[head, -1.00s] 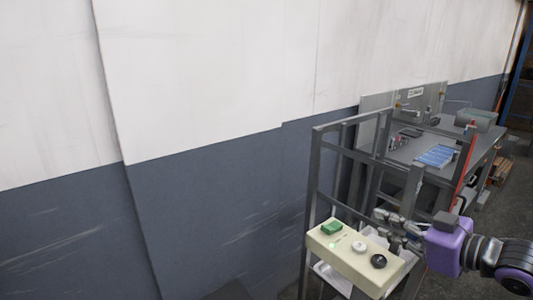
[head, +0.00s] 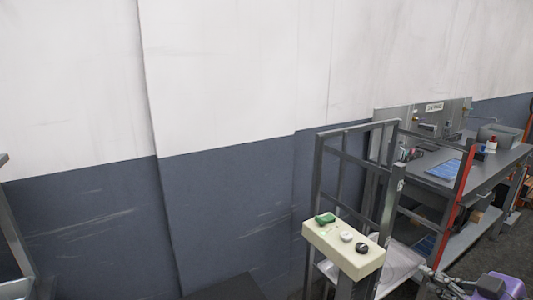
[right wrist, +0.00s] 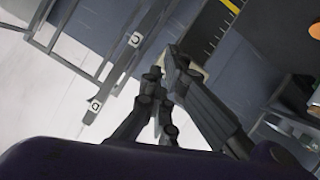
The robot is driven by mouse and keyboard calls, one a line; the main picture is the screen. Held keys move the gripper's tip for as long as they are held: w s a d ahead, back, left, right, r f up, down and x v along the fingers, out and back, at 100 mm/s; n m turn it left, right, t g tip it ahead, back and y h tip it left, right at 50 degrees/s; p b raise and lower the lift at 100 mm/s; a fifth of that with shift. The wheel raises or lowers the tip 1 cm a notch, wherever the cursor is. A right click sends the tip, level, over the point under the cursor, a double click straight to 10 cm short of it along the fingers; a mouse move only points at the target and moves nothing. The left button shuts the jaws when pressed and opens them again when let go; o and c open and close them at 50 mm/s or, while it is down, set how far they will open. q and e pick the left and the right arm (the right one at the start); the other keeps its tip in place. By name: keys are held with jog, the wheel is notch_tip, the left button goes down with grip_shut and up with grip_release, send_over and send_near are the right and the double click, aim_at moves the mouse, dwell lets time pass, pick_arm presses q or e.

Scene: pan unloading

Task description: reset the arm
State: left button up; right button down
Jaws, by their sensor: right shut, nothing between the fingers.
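My right gripper (head: 440,282) shows at the bottom right of the head view, beside its purple wrist housing, partly cut off by the lower edge. It is to the right of and apart from the cream control box (head: 342,254). In the right wrist view the dark fingers (right wrist: 165,72) are together with nothing held between them. My left gripper is in neither view.
The control box, with a green button (head: 325,219) and two knobs, sits on a post by a grey metal frame (head: 318,180). A workbench (head: 485,172) stands behind at right. A blue and white wall (head: 225,205) fills the left.

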jog(key=s+f+m+g+h+p, duration=0.1)
jog(key=s+f+m+h, duration=0.1)
jog(key=s+f, duration=0.85)
jog(key=s+f+m+g+h+p, duration=0.1)
jog(key=s+f+h, duration=0.1)
jog(key=s+f, duration=0.8)
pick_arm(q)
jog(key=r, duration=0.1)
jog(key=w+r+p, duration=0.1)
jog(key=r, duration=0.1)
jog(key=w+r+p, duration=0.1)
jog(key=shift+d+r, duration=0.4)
pick_arm(e)
jog(key=s+a+f+m+g, duration=0.1)
jog(key=s+a+f+m, duration=0.1)
jog(key=s+a+f, duration=0.3)
jog(key=s+a+f+m+g, duration=0.1)
jog(key=s+a+f+m, duration=0.2)
jog(key=a, duration=0.9)
jog(key=s+f, duration=0.2)
jog(key=s, duration=0.1)
jog(key=shift+s+a+f+m+h, duration=0.2)
jog(key=shift+a+f+m+h, duration=0.1)
jog(key=shift+a+h, duration=0.1)
